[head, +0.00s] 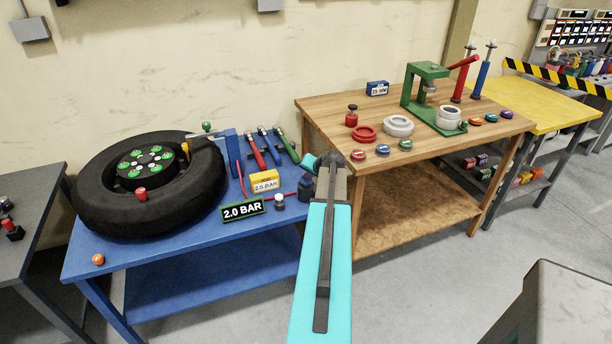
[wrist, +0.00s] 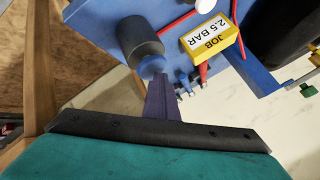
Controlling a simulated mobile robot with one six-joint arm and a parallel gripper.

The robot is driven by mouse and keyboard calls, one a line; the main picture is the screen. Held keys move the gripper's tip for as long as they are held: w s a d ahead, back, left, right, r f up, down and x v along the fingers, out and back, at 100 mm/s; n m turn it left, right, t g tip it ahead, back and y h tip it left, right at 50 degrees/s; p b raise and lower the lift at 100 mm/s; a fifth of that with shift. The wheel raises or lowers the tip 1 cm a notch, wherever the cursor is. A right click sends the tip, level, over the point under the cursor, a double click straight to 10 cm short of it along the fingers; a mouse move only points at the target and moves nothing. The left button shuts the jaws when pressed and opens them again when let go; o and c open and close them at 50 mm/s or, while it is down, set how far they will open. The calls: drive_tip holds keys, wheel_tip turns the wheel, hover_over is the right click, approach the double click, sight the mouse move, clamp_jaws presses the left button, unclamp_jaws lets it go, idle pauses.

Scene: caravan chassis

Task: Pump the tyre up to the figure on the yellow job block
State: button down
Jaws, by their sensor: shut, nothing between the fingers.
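The black tyre (head: 205,190) lies flat on the blue bench, with green-marked hub parts in its middle. A sign (head: 243,209) in front of it reads 2.0 BAR. The yellow job block (head: 265,182) reads 2.5 BAR; it also shows in the wrist view (wrist: 211,37). A dark grey cylinder (wrist: 138,42) with a blue domed button on its end stands near the bench's right edge. My gripper (wrist: 159,80) is shut and empty, its tips at or very near the blue button; I cannot tell if they touch. In the head view my arm hides the fingertips.
A red hose (head: 284,196) runs across the blue bench. A small white-topped part (head: 278,202) stands beside the sign. The wooden bench (head: 330,112) on the right holds a green press (head: 429,72) and rings.

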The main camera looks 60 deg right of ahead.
sight(307, 181)
drive_tip(key=shift+r+p, duration=0.5)
drive_tip(key=shift+r, duration=1.2)
drive_tip(key=shift+r, duration=0.15)
wheel_tip(307, 181, up, 5)
drive_tip(key=shift+f+p, duration=0.15)
drive_tip(key=shift+p, duration=0.85)
drive_tip(key=shift+w, duration=0.1)
